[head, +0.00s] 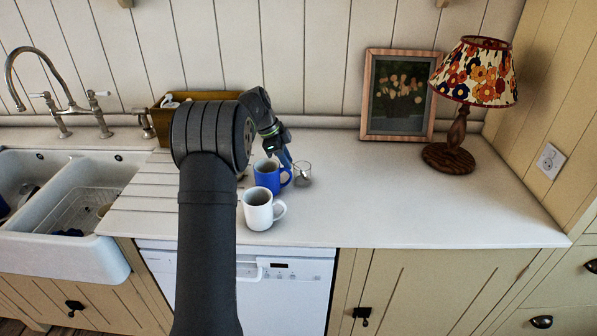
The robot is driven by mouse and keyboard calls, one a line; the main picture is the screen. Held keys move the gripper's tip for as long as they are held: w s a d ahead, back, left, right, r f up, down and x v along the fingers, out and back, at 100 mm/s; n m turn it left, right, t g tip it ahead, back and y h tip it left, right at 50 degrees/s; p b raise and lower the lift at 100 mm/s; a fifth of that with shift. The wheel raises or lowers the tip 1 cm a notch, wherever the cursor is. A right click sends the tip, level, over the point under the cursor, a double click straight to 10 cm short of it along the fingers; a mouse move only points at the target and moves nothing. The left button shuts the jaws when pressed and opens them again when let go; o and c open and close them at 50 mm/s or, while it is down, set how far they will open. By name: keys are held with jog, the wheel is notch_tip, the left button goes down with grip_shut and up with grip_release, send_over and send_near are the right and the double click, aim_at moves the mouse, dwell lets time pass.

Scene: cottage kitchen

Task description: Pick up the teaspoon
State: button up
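My gripper (284,156) points down just behind the blue mug (268,178) and beside a small clear glass (302,174). Its bluish fingers are small and partly overlap the mug's handle side, so I cannot tell whether they are open or shut. I cannot make out a teaspoon for certain. The glass has something greyish low in it, too small to identify. My own arm hides part of the counter to the left of the mugs.
A white mug (259,210) stands in front of the blue one. A wooden box (165,118) is at the back left, beside the double sink (118,172). A framed picture (398,95) and a lamp (460,120) stand at the back right. The right counter (430,205) is clear.

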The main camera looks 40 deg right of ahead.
jog(key=shift+c, duration=0.2)
grip_shut()
jog(key=shift+r, duration=0.1)
